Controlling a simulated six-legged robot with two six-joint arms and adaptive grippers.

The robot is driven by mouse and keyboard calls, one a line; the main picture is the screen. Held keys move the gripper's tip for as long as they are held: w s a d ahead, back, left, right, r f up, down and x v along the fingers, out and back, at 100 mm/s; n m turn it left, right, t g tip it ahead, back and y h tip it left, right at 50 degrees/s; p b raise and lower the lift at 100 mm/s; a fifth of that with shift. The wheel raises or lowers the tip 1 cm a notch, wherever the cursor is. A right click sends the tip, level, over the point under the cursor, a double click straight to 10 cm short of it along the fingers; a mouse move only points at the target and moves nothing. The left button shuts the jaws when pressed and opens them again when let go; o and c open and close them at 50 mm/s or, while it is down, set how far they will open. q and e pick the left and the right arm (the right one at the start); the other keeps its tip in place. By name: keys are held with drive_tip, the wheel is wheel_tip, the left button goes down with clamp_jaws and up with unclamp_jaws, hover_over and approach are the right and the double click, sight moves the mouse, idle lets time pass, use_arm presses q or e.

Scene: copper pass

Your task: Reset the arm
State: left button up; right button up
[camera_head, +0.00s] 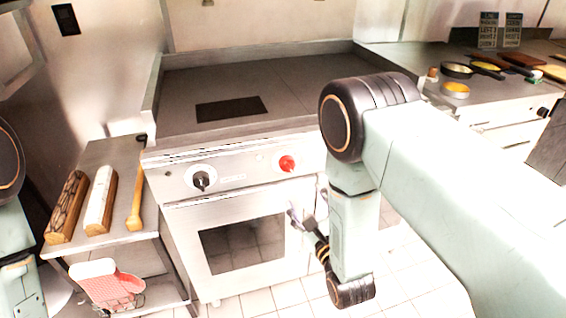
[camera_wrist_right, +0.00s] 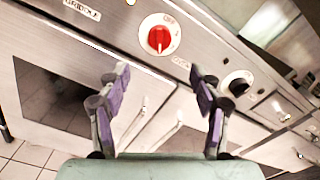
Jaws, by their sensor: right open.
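My right arm reaches in from the right in the head view and bends down in front of the stove (camera_head: 240,182). My right gripper (camera_head: 298,217) is partly hidden behind my forearm there, close to the stove's front. In the right wrist view my right gripper (camera_wrist_right: 160,108) is open, its two purple-and-grey fingers wide apart with nothing between them. Beyond the fingers are the stove's front panel and a red knob (camera_wrist_right: 159,38). Part of my left arm shows at the left edge of the head view, but its gripper is not in view.
The stove has a black knob (camera_head: 201,180) and an oven door. A right counter (camera_head: 440,100) holds pans and boards. The tiled floor ahead looks clear.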

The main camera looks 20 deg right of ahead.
drive_tip(key=s+d+f+n+g, duration=0.2)
drive_tip(key=s+f+n+g, duration=0.8)
drive_tip(key=n, duration=0.8)
drive_tip(key=s+f+n+g, duration=0.1)
drive_tip(key=s+n+g, duration=0.1)
drive_tip(key=s, duration=0.6)
drive_tip(key=s+d+f+n+g, duration=0.1)
drive_tip(key=s+f+n+g, duration=0.1)
drive_tip(key=s+n, duration=0.3)
drive_tip(key=s+f+n+g, duration=0.1)
drive_tip(key=s+n+g, duration=0.3)
drive_tip(key=s, duration=0.8)
drive_tip(key=shift+s+d+f, duration=0.15)
drive_tip(key=shift+s+f, duration=0.1)
drive_tip(key=shift+f, duration=0.1)
